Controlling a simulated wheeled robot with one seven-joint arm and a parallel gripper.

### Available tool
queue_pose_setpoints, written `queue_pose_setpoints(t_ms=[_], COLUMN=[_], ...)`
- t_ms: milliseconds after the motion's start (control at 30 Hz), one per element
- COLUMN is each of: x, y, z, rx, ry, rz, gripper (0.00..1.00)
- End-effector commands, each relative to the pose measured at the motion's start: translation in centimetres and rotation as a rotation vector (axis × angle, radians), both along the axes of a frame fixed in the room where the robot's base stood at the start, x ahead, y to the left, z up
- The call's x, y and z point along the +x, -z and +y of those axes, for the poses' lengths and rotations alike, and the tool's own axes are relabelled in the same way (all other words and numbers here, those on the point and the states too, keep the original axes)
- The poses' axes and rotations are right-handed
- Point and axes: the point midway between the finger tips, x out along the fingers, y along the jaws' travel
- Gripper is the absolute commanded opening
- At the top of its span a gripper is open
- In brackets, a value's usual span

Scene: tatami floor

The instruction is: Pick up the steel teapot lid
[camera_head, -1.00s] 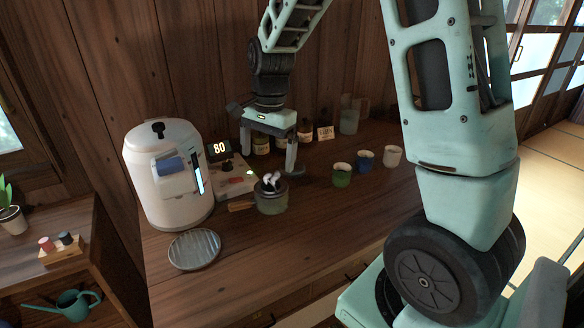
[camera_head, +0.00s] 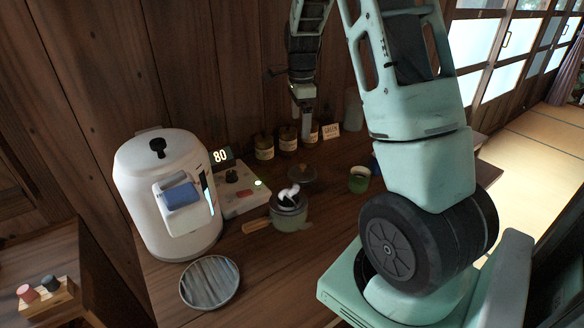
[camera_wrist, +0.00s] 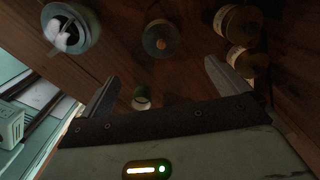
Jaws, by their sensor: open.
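The steel teapot lid (camera_head: 302,176) looks dark and round with a small knob. It lies on the wooden counter behind and right of the steel pot (camera_head: 288,212), which is open at the top with something white inside. My gripper (camera_head: 305,128) is empty above the back of the counter, higher than the lid and apart from it. In the wrist view the lid (camera_wrist: 161,39) is beyond the fingertips, roughly midway between them sideways. My gripper (camera_wrist: 160,80) shows there with two fingers spread wide.
A green cup (camera_head: 359,180) stands to the right. A white water heater (camera_head: 165,195), a display box (camera_head: 235,190) and a round tray (camera_head: 210,283) are left. Front counter is clear.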

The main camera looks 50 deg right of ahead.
Motion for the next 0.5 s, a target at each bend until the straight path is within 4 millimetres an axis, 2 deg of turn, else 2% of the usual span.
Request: queue_pose_setpoints(t_ms=[167, 500], x=[-0.2, -0.1], y=[2.4, 9.4], z=[0.1, 0.1], rx=[0.003, 0.003], ry=[0.000, -0.001], rz=[0.006, 0.004], gripper=[1.00, 1.00])
